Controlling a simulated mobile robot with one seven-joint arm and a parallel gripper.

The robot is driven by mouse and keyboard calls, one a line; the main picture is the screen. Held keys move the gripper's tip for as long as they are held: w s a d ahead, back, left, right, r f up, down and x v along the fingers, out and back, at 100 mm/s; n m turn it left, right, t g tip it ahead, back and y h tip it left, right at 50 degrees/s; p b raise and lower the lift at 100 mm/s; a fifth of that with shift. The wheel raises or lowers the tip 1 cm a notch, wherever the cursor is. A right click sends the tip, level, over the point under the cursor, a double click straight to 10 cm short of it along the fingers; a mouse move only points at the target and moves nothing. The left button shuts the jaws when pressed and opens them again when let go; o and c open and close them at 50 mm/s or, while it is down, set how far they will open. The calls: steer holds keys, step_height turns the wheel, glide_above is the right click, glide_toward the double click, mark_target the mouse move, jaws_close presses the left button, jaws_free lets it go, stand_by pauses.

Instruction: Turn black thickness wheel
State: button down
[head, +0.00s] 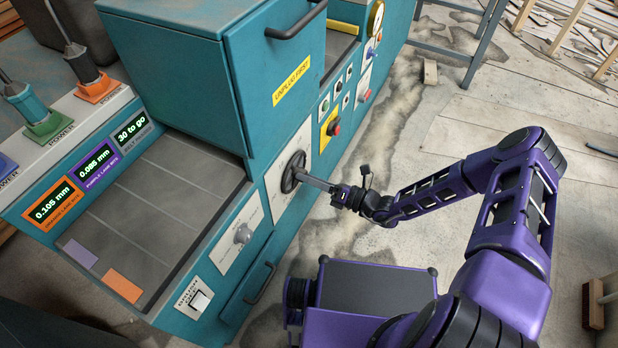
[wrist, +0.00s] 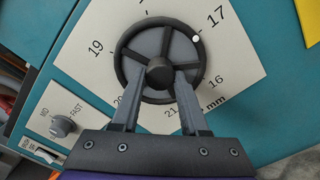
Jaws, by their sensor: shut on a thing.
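The black thickness wheel (head: 294,171) is on the front of the teal machine in the head view. In the wrist view the wheel (wrist: 160,28) fills the middle of a pale dial plate (wrist: 88,47) marked with numbers from 16 to 21 and "mm". A white dot (wrist: 196,39) on its rim lies near the 17. My gripper (head: 318,184) reaches the wheel from the right. In the wrist view its two fingers (wrist: 159,87) overlap the lower part of the wheel, on either side of the hub, shut on the wheel. The exact contact is hidden.
A grey knob (head: 243,233) and a white switch (head: 198,301) are on the panel below left. Buttons, including a red one (head: 334,129), are above right. A drawer handle (head: 262,284) juts out below.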

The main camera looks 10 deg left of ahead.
stand_by(0.4)
steer(key=shift+c, duration=2.1)
jaws_free()
steer(key=shift+d, duration=0.1)
steer(key=v, duration=1.7)
steer(key=shift+d+p, duration=0.15)
steer(key=shift+p, duration=0.3)
steer(key=shift+s, duration=0.1)
